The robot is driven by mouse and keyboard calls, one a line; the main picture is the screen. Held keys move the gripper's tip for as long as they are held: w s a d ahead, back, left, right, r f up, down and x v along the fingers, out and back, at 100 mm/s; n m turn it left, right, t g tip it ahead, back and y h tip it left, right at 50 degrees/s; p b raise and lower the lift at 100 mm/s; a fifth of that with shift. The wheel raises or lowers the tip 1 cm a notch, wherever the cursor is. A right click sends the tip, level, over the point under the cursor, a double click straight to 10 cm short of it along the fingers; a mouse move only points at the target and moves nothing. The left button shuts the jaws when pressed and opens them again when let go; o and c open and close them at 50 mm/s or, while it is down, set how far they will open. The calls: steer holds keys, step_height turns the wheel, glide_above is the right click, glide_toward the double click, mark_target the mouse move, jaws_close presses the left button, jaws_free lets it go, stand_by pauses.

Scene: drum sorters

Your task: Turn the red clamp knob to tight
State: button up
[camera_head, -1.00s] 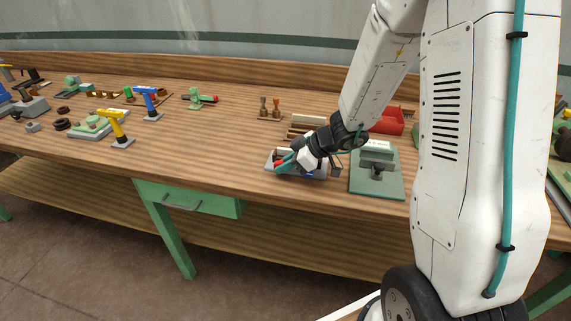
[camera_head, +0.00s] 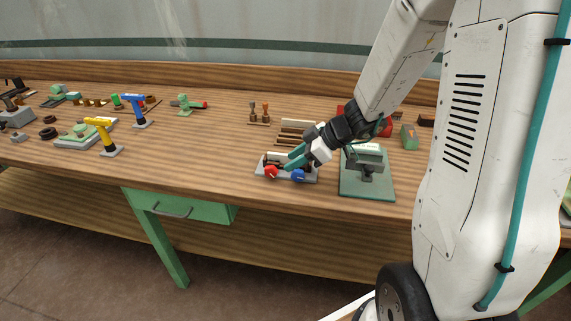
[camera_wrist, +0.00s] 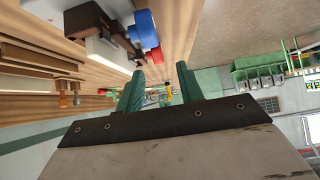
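The red clamp knob (camera_head: 271,172) is on the front left of a small grey clamp fixture (camera_head: 263,164) on the bench. A blue knob (camera_head: 298,175) is beside it on the right. In the wrist view the red knob (camera_wrist: 157,55) shows just beyond the blue knob (camera_wrist: 145,28), above the fingers. My gripper (camera_head: 292,159) is above and behind the knobs in the head view, its teal fingers pointing left. In the wrist view my gripper (camera_wrist: 160,82) is open, with a gap between the fingers and nothing held. It looks apart from the red knob.
A green vise-like device on a plate (camera_head: 370,188) stands right of the fixture. Wooden bars (camera_head: 297,127) lie behind it. Yellow (camera_head: 105,134) and blue (camera_head: 135,108) drills stand to the left. The bench between drills and fixture is clear.

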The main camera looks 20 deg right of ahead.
steer(key=shift+s+d+r, duration=0.1)
steer(key=shift+d+r, duration=0.05)
steer(key=shift+r, duration=0.05)
